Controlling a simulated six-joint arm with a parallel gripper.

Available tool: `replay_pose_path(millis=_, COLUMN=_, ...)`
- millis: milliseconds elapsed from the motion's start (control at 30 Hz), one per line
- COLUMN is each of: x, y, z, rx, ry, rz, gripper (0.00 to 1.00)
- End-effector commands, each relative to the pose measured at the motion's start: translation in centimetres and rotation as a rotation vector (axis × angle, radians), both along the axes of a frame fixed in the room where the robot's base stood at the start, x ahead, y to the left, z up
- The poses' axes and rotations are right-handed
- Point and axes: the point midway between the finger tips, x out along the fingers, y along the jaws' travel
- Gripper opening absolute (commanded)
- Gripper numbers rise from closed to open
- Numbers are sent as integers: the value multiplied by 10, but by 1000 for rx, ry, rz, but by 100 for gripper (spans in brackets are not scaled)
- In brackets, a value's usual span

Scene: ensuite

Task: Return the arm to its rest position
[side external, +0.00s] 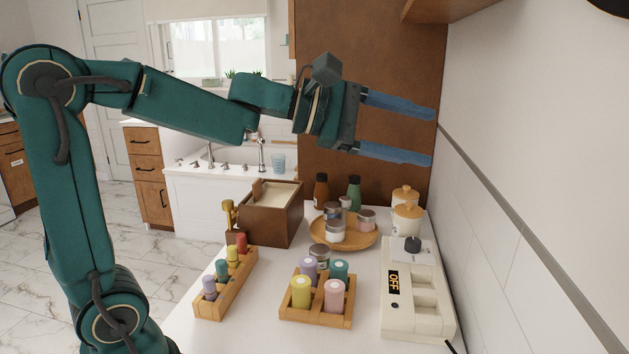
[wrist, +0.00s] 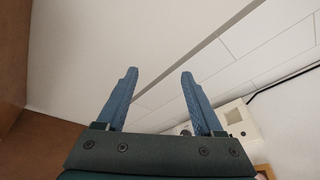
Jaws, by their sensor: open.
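My gripper (side external: 432,136) is raised well above the counter, its two blue fingers pointing right towards the wall. The fingers are apart with nothing between them. In the wrist view my gripper (wrist: 158,74) also shows open and empty, with the pale wall behind it. My arm is bent at the elbow at the upper left, with the forearm reaching right. No part of the gripper touches anything.
Below on the white counter (side external: 250,327) stand a wooden rack (side external: 226,284) of small rollers, a wooden tray (side external: 316,320) of bottles, a round wooden tray (side external: 366,240) of jars, a brown box (side external: 270,222) and a cream device (side external: 424,317) reading OFF. The tiled wall (side external: 520,230) bounds the right.

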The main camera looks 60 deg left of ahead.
Motion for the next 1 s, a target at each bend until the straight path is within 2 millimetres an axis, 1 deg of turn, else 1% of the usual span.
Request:
replay_pose_path(millis=33, x=-22, y=-20, z=2, rx=112, ry=-33, rz=-84, gripper=69)
replay_pose_path(millis=100, x=-50, y=-41, z=-5, rx=272, ry=-64, rz=-191, gripper=69)
replay_pose_path(millis=133, x=-62, y=-48, z=-10, rx=340, ry=-77, rz=-236, gripper=69)
replay_pose_path(millis=233, x=-100, y=-64, z=-30, rx=574, ry=-114, rz=-375, gripper=69)
replay_pose_path(millis=333, x=-135, y=-68, z=-56, rx=807, ry=-142, rz=-500, gripper=69)
replay_pose_path(millis=433, x=-164, y=-59, z=-85, rx=1045, ry=-156, rz=-613, gripper=69)
replay_pose_path(millis=500, x=-181, y=-47, z=-105, rx=1206, ry=-153, rz=-686, gripper=69)
replay_pose_path(millis=600, x=-199, y=-24, z=-130, rx=1412, ry=-129, rz=-778, gripper=69)
replay_pose_path(millis=700, x=-209, y=-1, z=-149, rx=1564, ry=-84, rz=-852, gripper=69)
replay_pose_path(millis=833, x=-217, y=19, z=-164, rx=1677, ry=-30, rz=-930, gripper=69)
replay_pose_path(millis=900, x=-219, y=25, z=-166, rx=1707, ry=-19, rz=-949, gripper=69)
replay_pose_path(millis=1000, x=-219, y=27, z=-167, rx=1720, ry=-18, rz=-962, gripper=69)
